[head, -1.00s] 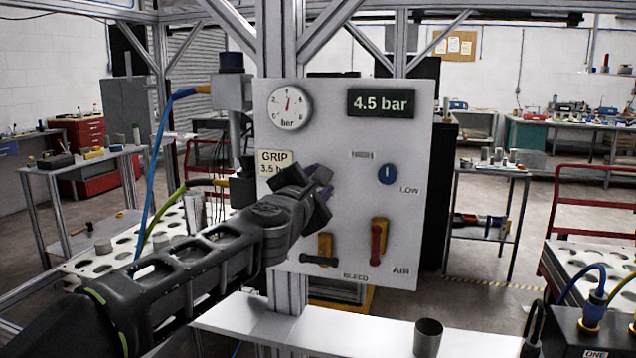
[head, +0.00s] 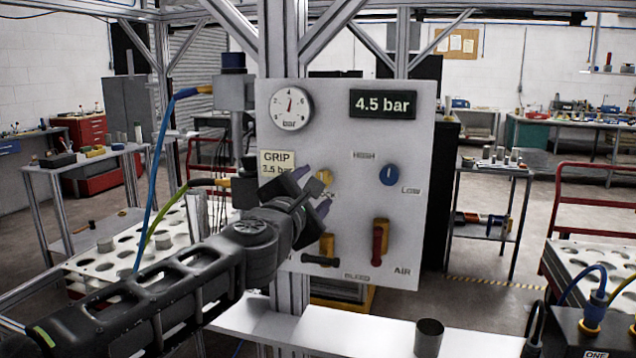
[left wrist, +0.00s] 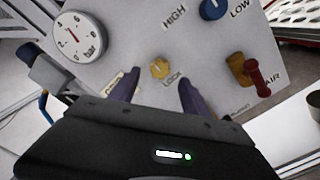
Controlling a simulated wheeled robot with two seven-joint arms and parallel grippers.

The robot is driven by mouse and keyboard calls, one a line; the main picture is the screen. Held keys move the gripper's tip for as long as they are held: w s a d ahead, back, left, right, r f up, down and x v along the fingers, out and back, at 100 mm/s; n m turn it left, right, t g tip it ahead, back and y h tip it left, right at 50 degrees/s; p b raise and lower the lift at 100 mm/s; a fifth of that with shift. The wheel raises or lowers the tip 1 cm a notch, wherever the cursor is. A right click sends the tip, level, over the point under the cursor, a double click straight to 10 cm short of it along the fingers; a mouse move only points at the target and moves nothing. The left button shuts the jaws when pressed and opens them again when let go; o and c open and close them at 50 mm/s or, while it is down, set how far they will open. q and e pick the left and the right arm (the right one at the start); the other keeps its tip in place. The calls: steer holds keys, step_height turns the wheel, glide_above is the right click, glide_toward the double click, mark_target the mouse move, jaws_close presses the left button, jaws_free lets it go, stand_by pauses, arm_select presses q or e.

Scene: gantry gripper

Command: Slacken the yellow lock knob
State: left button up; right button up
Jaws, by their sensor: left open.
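The yellow lock knob (left wrist: 159,69) sits on the grey panel, above the word LOCK in the left wrist view. In the head view a part of the knob (head: 325,177) shows just beyond my gripper. My left gripper (head: 314,190) is open in front of the panel. In the left wrist view its two fingers (left wrist: 158,90) are apart, with the knob between and a little beyond their tips. I cannot tell whether the fingertips touch the panel. My right gripper is not in view.
The panel (head: 345,130) carries a gauge (head: 291,107), a 4.5 bar display (head: 382,103), a blue knob (head: 388,175), a red AIR lever (head: 377,245) and a black-handled BLEED lever (head: 320,261). A metal cup (head: 428,338) stands on the shelf (head: 370,332) below.

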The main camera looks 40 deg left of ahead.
arm_select(q)
steer(key=v, duration=0.3)
steer(key=shift+s, duration=0.1)
stand_by(0.5)
